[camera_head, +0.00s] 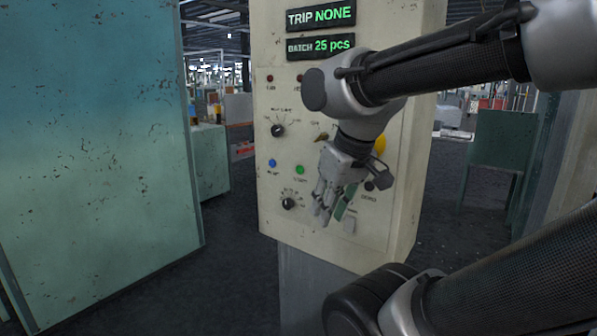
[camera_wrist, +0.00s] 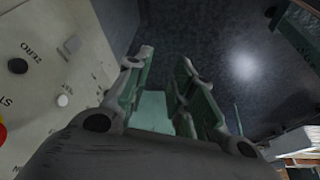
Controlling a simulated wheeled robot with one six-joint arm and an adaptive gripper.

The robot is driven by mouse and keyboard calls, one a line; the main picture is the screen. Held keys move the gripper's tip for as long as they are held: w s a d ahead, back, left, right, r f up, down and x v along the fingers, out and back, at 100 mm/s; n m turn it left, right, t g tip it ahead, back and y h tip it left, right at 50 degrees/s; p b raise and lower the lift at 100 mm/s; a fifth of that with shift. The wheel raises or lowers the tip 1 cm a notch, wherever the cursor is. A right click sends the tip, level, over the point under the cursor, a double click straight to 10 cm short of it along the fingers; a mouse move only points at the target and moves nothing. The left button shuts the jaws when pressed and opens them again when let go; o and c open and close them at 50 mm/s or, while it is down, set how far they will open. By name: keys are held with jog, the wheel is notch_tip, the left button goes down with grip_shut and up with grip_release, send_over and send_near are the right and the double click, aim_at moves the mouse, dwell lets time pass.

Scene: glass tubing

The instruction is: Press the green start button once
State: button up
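The green button (camera_head: 300,170) is a small round button on the front of the cream control panel (camera_head: 405,200) in the head view. It sits right of a blue button (camera_head: 272,163) and is in plain sight. My gripper (camera_head: 322,212) hangs in front of the panel, to the right of and below the green button in the picture, with its fingers angled down. In the wrist view the two fingers (camera_wrist: 164,58) stand apart with an empty gap between them. The green button cannot be made out in the wrist view.
Black knobs (camera_head: 278,130) sit above and below the buttons. Displays (camera_head: 320,45) read "TRIP NONE" and "BATCH 25 pcs". My arm partly covers a yellow part (camera_head: 380,145). The wrist view shows a white button (camera_wrist: 63,100). A teal cabinet (camera_head: 90,150) stands left.

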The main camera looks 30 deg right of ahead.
grip_shut()
dwell(0.7)
dwell(0.3)
